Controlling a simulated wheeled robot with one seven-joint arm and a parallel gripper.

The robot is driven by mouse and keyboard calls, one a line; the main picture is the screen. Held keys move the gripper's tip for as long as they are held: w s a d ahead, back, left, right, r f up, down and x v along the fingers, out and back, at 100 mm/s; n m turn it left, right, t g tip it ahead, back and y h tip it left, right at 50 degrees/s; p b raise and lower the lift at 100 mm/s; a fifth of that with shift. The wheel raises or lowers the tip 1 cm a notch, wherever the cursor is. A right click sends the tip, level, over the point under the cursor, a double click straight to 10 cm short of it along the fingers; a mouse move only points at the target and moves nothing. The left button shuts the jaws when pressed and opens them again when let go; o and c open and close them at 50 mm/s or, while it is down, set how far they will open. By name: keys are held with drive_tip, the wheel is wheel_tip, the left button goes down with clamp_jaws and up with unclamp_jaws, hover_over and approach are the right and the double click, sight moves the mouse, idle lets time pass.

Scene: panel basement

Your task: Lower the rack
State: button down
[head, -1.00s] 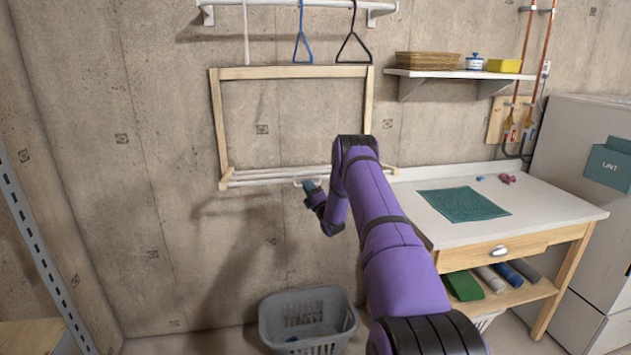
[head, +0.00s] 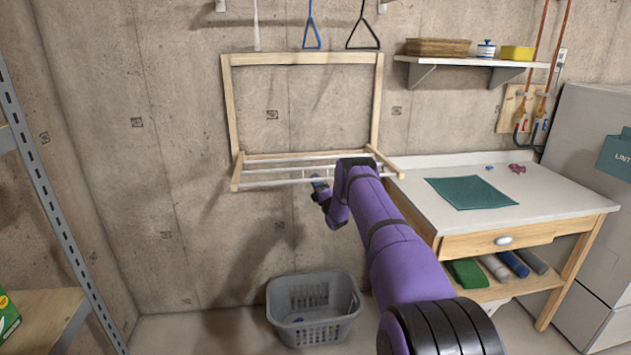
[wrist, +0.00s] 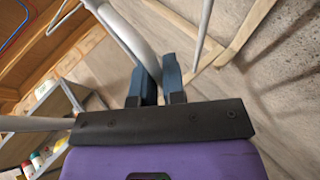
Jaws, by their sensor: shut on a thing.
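The rack (head: 232,110) is a pale wooden frame on the concrete wall, with a hinged section of white rods (head: 275,183) folded out from its lower part. This section stands out from the wall, close to level. My gripper (head: 318,184) is at the middle of its front edge, below the rods. In the wrist view, my blue fingers (wrist: 156,80) are closed around a white part of the rack (wrist: 132,38). The exact grip is partly hidden by the fingers, and my arm covers part of the rack's right side in the head view.
A grey laundry basket (head: 315,312) stands on the floor below the rack. A white-topped worktable (head: 420,200) is close on the right, under a wall shelf (head: 470,61). Metal shelving (head: 62,220) stands on the left. Hangers (head: 362,38) hang above the rack.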

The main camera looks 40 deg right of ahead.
drive_tip(key=shift+r, duration=0.2)
drive_tip(key=c, duration=1.2)
unclamp_jaws()
drive_tip(key=shift+w+d+f, duration=0.1)
drive_tip(key=shift+c, duration=0.2)
drive_tip(key=shift+f, duration=0.1)
drive_tip(key=v, duration=1)
drive_tip(key=shift+s+f, duration=0.25)
drive_tip(key=shift+s, duration=0.1)
